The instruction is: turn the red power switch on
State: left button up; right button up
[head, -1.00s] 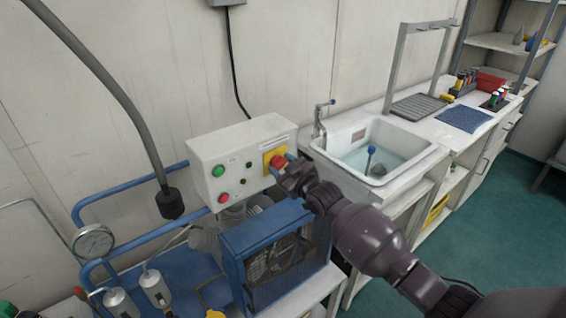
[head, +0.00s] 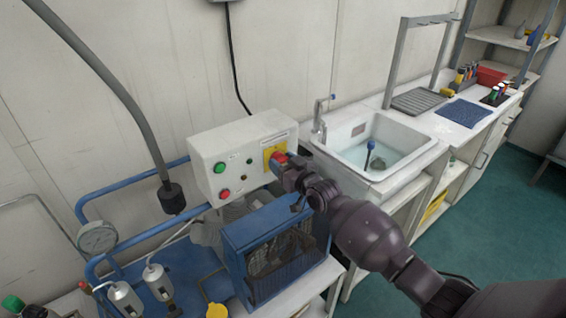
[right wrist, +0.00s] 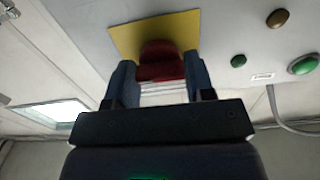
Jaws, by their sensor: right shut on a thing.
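The red power switch (head: 279,158) sits on a yellow plate (head: 268,149) on the front of a white control box (head: 225,150). My right gripper (head: 283,164) reaches the switch from the right. In the right wrist view the gripper (right wrist: 158,88) has one blue-grey finger on each side of the red knob (right wrist: 161,62) and is shut on it. The yellow plate (right wrist: 130,35) lies behind the knob. The fingers partly hide the switch in the head view. My left gripper is not in view.
Green (head: 220,167) and red (head: 224,194) buttons are on the box's left part. A blue caged compressor unit (head: 280,245) stands below the box, close under my right arm. A sink (head: 375,140) is to the right. A grey hose (head: 110,90) hangs at left.

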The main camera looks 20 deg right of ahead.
jog(key=o, duration=0.9)
jog(key=v, duration=1)
jog(key=shift+s+d+b, duration=0.15)
jog(key=shift+s+b, duration=0.2)
jog(key=shift+s, duration=0.05)
